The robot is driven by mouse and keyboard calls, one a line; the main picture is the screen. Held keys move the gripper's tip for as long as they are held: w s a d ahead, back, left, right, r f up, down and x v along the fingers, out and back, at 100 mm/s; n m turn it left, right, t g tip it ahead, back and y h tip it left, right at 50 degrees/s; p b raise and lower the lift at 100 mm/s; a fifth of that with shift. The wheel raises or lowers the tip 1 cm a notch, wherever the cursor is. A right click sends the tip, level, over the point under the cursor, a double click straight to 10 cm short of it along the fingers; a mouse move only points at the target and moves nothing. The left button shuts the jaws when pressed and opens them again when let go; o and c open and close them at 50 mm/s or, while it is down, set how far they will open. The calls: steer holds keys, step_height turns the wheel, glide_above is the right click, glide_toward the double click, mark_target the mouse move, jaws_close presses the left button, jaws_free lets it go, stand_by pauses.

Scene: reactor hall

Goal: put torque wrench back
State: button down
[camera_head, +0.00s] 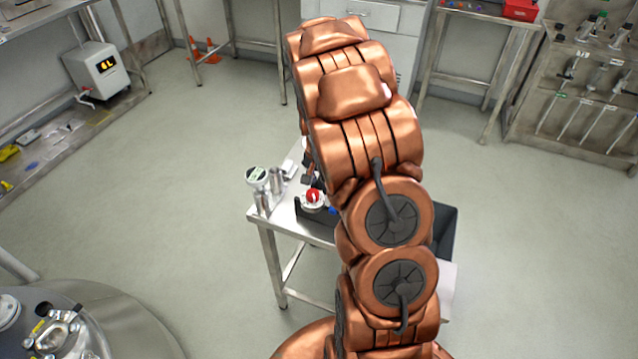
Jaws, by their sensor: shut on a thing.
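My copper-coloured arm fills the middle of the head view and rises from the bottom edge to the top. My gripper is not visible; the arm hides it or it lies out of frame. I cannot make out a torque wrench in a grip. A tool rack (568,100) stands at the upper right, with several long silver tools (597,128) hanging on its sloping panel beside small labels. I cannot tell whether any of these is a torque wrench.
A small steel table (270,222) stands behind my arm, holding a round gauge (257,176) and a red-topped fitting (313,197). A metal vessel (110,310) is at the lower left. A workbench (75,140) lines the left. The floor between table and rack is clear.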

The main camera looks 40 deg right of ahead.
steer(key=shift+f, duration=0.15)
stand_by(0.8)
steer(key=c, duration=0.9)
jaws_free()
steer(key=shift+c, duration=0.2)
steer(key=shift+w+r, duration=0.1)
steer(key=shift+r, duration=2.9)
